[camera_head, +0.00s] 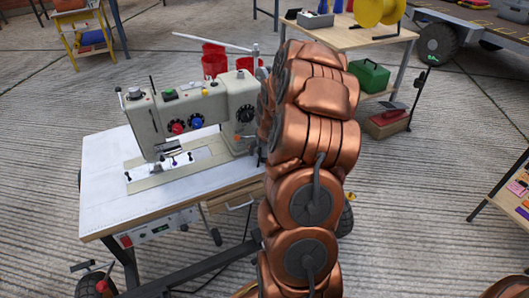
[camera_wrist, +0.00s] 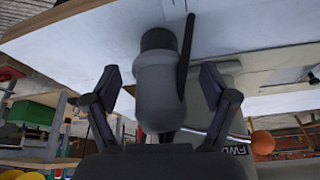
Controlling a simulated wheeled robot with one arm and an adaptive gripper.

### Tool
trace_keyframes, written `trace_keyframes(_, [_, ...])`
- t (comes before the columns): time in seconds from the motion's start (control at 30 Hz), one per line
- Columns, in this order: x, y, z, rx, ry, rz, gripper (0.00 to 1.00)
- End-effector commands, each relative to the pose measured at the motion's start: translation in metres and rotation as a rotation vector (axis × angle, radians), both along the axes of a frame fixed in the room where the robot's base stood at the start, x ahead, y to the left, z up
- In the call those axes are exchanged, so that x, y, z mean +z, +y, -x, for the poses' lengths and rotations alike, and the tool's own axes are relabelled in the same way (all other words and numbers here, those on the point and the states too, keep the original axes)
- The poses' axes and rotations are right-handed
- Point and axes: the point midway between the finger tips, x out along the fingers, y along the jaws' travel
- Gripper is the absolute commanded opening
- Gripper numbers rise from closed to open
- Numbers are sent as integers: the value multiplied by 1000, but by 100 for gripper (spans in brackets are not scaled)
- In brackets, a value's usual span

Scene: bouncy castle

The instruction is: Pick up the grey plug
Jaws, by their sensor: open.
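In the wrist view, a grey, rounded, bottle-like body with a dark end and a thin dark rod beside it looks like the grey plug (camera_wrist: 155,95). It lies between the two fingers of my gripper (camera_wrist: 161,82), which are spread apart, with a gap on each side. Its dark end is near a white surface; I cannot tell whether it touches. In the head view my copper-coloured arm fills the middle, and neither my gripper nor the plug can be made out there.
A beige sewing machine (camera_head: 190,110) stands on a white-topped table (camera_head: 110,190) left of my arm. Behind are red bins (camera_head: 214,60), a wooden workbench (camera_head: 345,35) and a green toolbox (camera_head: 369,76). Another table edge (camera_head: 490,200) is at right. Bare floor (camera_head: 430,190) lies between.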

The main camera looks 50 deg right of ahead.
Motion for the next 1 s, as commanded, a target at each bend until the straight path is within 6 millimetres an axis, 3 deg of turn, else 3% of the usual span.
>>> trace_keyframes(0.17, [1,0,0,0,-1,1,84])
trace_keyframes(0.83, [1,0,0,0,-1,1,16])
trace_keyframes(1.0, [1,0,0,0,-2,1,16])
